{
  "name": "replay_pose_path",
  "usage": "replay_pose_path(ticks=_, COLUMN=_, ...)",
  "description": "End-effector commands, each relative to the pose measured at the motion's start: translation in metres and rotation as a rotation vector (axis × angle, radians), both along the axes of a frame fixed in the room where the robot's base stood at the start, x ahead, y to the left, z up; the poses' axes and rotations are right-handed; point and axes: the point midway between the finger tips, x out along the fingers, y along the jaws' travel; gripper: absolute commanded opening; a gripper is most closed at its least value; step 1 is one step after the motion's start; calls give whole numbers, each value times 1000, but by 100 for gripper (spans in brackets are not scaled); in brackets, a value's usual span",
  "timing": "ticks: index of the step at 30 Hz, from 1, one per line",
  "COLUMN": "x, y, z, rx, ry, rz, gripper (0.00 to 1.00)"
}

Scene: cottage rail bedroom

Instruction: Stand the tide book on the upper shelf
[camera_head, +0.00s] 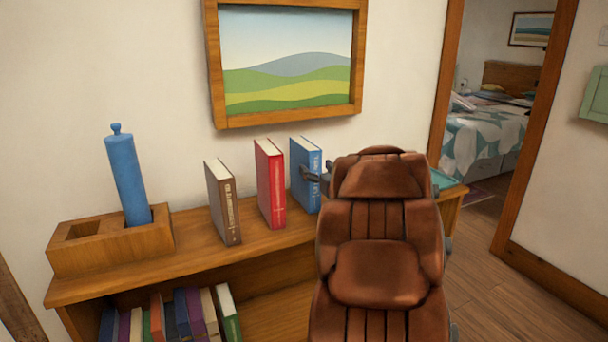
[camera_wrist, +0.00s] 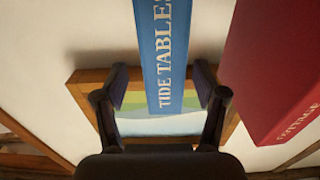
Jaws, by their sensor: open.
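The tide book (camera_head: 298,160) is blue, with "TIDE TABLES" on its spine, and stands upright on the top board (camera_head: 195,262) of the wooden shelf unit. In the wrist view the tide book (camera_wrist: 165,50) shows its spine between my two fingers. In the wrist view my gripper (camera_wrist: 162,88) has one finger on each side of the spine, with small gaps visible.
A red book (camera_head: 270,185) stands close left of the tide book, then a brown book (camera_head: 223,203). A wooden holder (camera_head: 75,255) with a blue cylinder (camera_head: 127,180) is at the left end. Several books fill the lower shelf's left. A framed picture (camera_head: 286,122) hangs behind.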

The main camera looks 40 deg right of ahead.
Motion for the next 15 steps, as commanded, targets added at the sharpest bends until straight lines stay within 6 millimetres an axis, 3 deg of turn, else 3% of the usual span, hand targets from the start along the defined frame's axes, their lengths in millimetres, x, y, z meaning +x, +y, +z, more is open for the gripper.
replay_pose_path(ticks=8, x=19, y=-3, z=3, rx=-2, ry=0, rz=4, gripper=71)
replay_pose_path(ticks=15, x=48, y=-11, z=5, rx=0, ry=-1, rz=4, gripper=71)
